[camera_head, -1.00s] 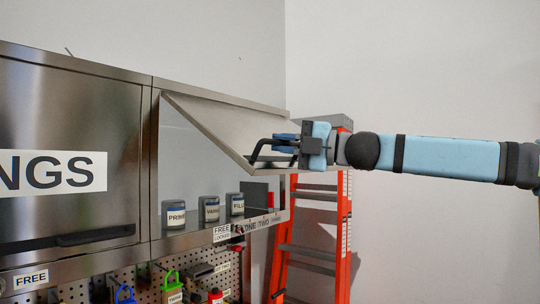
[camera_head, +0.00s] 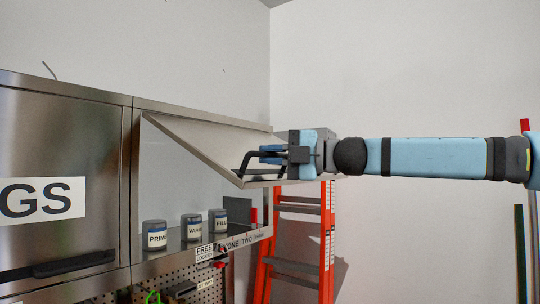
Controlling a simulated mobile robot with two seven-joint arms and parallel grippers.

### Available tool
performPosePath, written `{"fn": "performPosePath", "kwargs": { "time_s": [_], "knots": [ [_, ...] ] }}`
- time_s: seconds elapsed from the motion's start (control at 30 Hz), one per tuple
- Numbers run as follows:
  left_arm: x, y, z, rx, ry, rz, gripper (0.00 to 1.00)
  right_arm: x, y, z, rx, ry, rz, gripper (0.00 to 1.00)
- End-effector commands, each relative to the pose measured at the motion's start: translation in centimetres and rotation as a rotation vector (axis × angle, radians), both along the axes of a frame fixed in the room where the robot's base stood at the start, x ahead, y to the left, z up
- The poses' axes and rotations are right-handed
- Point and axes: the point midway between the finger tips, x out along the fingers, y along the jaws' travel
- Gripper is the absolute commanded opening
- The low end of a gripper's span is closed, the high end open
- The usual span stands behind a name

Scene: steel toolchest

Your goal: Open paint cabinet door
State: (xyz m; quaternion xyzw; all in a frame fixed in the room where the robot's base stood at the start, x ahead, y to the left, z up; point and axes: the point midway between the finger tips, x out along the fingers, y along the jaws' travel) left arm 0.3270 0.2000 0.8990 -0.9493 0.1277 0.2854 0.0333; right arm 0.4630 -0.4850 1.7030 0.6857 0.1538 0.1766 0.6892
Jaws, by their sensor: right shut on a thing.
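The paint cabinet door (camera_head: 200,146) is a steel flap hinged along its top edge. It stands tilted up and outward, partly open. Its dark bar handle (camera_head: 247,160) is near the lower edge. My right gripper (camera_head: 272,155) comes in from the right and is shut on the handle. Inside the cabinet stand three labelled paint cans, a primer can (camera_head: 156,234), a can labelled VARN (camera_head: 192,227) and a can labelled FILL (camera_head: 219,221). My left gripper is not in view.
A closed steel cabinet door (camera_head: 60,150) with its own dark handle is at the left. An orange ladder (camera_head: 300,240) stands below my right arm. A pegboard (camera_head: 208,281) with tools hangs under the cabinet.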

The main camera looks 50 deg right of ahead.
Motion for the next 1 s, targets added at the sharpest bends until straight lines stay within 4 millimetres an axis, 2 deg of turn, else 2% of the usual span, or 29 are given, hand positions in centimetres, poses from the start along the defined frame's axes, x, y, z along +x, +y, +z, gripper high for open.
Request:
{"fn": "performPosePath", "kwargs": {
  "time_s": [0.03, 0.07, 0.1, 0.47, 0.63, 1.0],
  "knots": [
    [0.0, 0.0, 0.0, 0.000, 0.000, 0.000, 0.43, 0.0, 0.0, 0.0, 0.000, 0.000, -0.001, 0.00],
    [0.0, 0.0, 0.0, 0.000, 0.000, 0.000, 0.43, 0.0, 0.0, 0.0, 0.000, 0.000, -0.001, 0.20],
    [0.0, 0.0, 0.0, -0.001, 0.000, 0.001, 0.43, 0.0, 0.0, 0.0, 0.000, 0.000, -0.001, 0.22],
    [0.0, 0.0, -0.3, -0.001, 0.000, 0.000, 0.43, -0.5, -0.3, -0.1, 0.000, -0.001, -0.002, 0.22],
    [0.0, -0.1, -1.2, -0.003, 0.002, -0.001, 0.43, -2.8, -1.4, -0.3, -0.001, -0.004, -0.005, 0.22],
    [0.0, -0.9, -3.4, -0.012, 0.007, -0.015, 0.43, -10.1, -5.1, -0.5, 0.000, -0.004, -0.005, 0.22]
  ]
}}
